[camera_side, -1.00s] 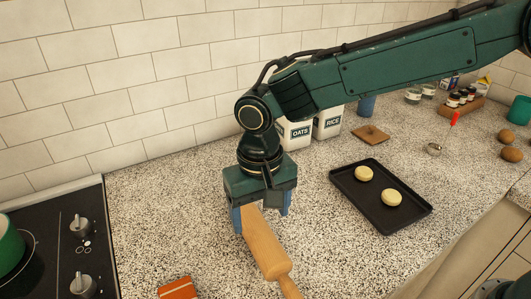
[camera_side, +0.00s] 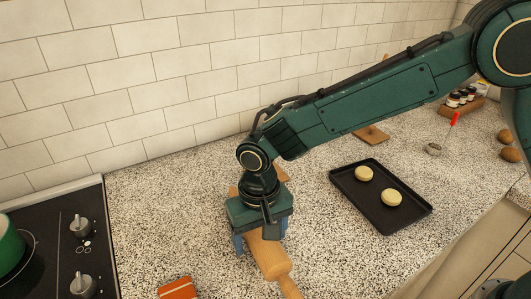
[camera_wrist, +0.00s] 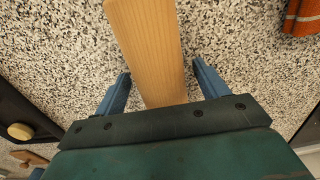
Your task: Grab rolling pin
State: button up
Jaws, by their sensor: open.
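The wooden rolling pin (camera_side: 268,255) lies on the speckled counter, its near handle pointing to the front. My gripper (camera_side: 262,246) is above it, pointing down, with its blue fingers apart on either side of the barrel. In the wrist view the pin (camera_wrist: 150,50) runs between the two open fingers (camera_wrist: 163,82), with a visible gap on each side. The part of the pin under the gripper body is hidden.
A dark baking tray (camera_side: 347,184) with two round pale biscuits lies to the right. An orange cloth (camera_side: 177,288) lies at the front left, beside the black stove (camera_side: 60,240). A wooden board (camera_side: 371,134) lies behind the tray. The tiled wall is behind.

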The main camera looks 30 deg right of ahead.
aim_at(260, 230)
jog(key=shift+f, duration=0.3)
jog(key=c, duration=1.4)
jog(key=shift+r, duration=0.15)
jog(key=shift+c, duration=0.2)
notch_tip(260, 230, up, 20)
dwell(0.4)
